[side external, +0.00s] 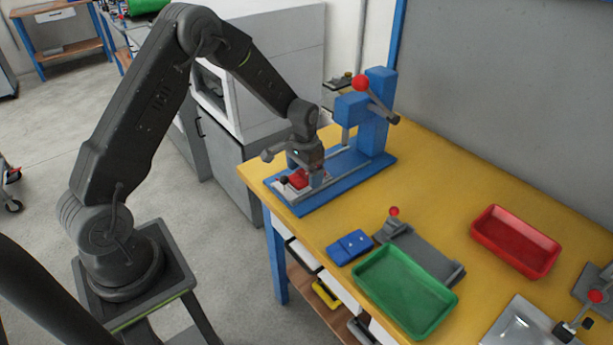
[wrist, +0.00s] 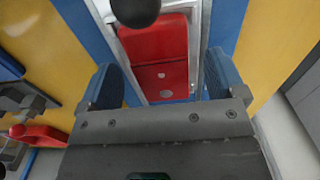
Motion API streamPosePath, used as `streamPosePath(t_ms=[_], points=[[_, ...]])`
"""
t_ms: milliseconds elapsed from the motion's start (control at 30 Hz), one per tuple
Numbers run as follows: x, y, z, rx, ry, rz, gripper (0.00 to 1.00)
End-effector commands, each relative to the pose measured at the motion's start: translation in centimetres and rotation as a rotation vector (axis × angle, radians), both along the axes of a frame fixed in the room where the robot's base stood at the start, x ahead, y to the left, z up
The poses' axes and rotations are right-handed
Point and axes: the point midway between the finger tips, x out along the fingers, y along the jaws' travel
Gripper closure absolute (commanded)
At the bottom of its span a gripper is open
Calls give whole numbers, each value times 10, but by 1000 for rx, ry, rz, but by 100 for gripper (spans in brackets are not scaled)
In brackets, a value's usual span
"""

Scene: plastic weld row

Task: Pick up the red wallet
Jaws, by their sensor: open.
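The red wallet (wrist: 158,62) lies in a metal holder on the blue base of the press, with small round marks on its near half. In the side external view only a bit of the red wallet (side external: 297,178) shows, partly hidden by my gripper. My gripper (side external: 305,178) is low over the press base. In the wrist view my gripper (wrist: 162,88) is open, with one blue finger on each side of the wallet's near part. I cannot tell whether the fingers touch it.
The blue press (side external: 375,125) with a red-knobbed lever rises just right of my gripper. A black knob (wrist: 136,10) sits at the wallet's far end. On the yellow table (side external: 450,190) are a blue wallet-like piece (side external: 349,247), a green tray (side external: 405,328) and a red tray (side external: 515,241).

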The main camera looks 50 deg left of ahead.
Motion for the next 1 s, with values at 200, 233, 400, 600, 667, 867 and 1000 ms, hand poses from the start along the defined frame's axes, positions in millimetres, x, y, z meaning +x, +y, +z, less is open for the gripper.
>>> streamPosePath(t_ms=[200,233,400,600,667,867,1000], points=[[0,0,-7,1,-2,0,11],[0,0,-7,1,-2,0,11],[0,0,-7,1,-2,0,19],[0,0,-7,1,-1,0,38],[0,0,-7,1,-1,0,44],[0,0,-7,1,-1,0,63],[0,0,-7,1,-2,0,69]])
